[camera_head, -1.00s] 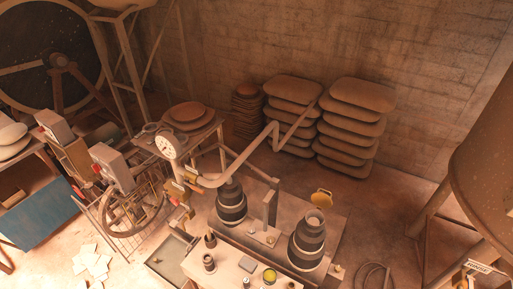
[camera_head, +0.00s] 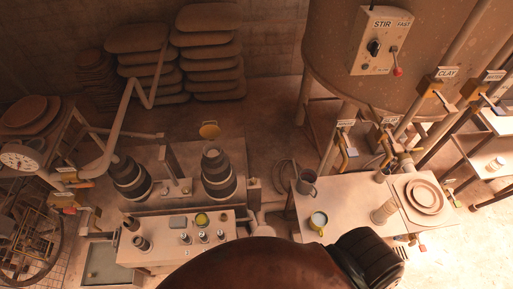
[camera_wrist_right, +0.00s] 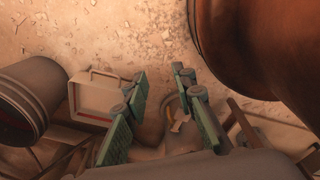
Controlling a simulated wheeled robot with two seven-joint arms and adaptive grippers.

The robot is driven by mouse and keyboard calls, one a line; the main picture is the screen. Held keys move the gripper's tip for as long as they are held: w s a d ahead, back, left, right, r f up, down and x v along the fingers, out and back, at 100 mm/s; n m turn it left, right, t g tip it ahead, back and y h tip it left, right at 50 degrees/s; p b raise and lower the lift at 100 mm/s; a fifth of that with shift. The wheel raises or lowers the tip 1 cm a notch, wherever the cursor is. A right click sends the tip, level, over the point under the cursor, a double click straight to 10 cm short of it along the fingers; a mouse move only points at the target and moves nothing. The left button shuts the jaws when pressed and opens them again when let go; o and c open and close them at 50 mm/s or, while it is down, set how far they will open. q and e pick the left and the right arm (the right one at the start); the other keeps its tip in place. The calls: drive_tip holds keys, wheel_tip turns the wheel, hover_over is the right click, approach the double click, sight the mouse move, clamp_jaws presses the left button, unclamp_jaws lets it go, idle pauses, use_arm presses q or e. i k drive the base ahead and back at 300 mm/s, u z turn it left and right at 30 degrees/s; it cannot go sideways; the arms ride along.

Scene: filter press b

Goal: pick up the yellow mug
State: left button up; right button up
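The yellow mug (camera_head: 317,222), pale inside, stands upright on a light table (camera_head: 345,221) right of centre in the head view. My right gripper (camera_wrist_right: 159,77) shows only in the right wrist view. Its green-padded fingers are apart with nothing held between them, above a pale, debris-strewn floor. The mug is not visible in that view. My left gripper is in neither current view.
A grey mug (camera_head: 306,182) stands behind the yellow one. Stacked plates (camera_head: 424,196) and a ribbed pale cylinder (camera_head: 384,211) are to its right. A large brown rounded shape covers the bottom of the head view. A bucket (camera_wrist_right: 28,98) is at left in the wrist view.

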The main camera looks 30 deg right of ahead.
sight(319, 219)
drive_tip(key=z, duration=2.2)
drive_tip(key=k, duration=0.5)
drive_tip(key=z, duration=0.9)
drive_tip(key=k, duration=0.75)
drive_tip(key=u, duration=1.45)
drive_tip(key=i, duration=0.5)
drive_tip(key=u, duration=0.05)
